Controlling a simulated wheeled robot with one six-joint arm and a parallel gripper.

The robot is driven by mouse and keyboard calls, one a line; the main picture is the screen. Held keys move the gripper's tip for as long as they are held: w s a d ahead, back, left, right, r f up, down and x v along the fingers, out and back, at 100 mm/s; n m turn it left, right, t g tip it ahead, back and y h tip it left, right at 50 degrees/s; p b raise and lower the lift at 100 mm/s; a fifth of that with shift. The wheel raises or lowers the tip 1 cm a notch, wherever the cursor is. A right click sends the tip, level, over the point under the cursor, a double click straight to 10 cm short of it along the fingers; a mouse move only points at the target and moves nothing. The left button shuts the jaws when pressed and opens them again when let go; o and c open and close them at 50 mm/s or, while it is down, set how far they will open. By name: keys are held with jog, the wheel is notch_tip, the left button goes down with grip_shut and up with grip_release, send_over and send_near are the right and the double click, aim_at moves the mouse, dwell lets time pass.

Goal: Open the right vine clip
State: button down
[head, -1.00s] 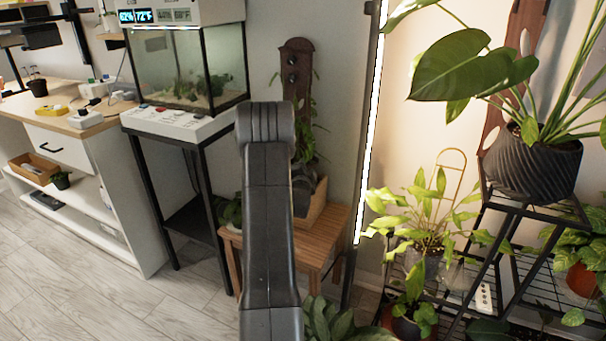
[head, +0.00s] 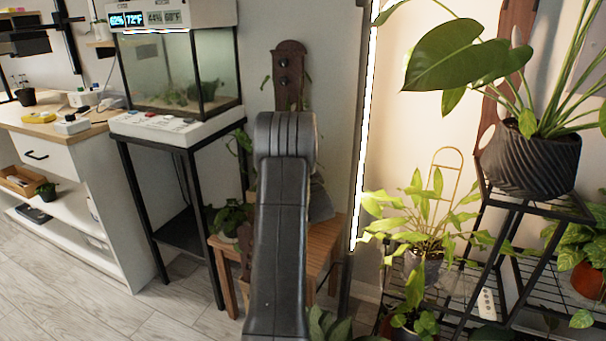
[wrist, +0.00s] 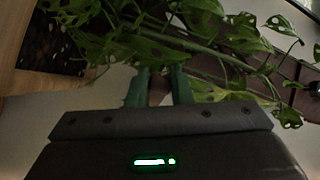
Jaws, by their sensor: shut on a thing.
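My gripper (wrist: 158,88) shows in the wrist view with its two green fingers among the vine's leaves. A small brownish thing (wrist: 158,90) sits between the fingers, and they are shut on it. I cannot tell whether it is the right vine clip, as leaves cover it. The vine's perforated leaves (wrist: 115,45) and stems fill the upper middle of the wrist view. In the head view a dark wooden plank (head: 288,62) with round knobs stands against the wall. My arm hides its lower part and my gripper there.
A wooden stool (head: 222,258) stands behind my arm. A glass terrarium (head: 180,75) on a black stand is to its left. A black plant rack (head: 540,207) with a ribbed dark pot (head: 530,165) is at the right. Bare floor (head: 110,300) lies at the lower left.

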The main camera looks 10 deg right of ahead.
jog(key=shift+r, duration=0.15)
jog(key=c, duration=1.3)
grip_release()
jog(key=s+p, duration=0.1)
jog(key=s, duration=0.6)
jog(key=s+p, duration=0.1)
jog(key=s, duration=0.5)
jog(key=shift+s+d, duration=0.2)
jog(key=shift+s, duration=0.2)
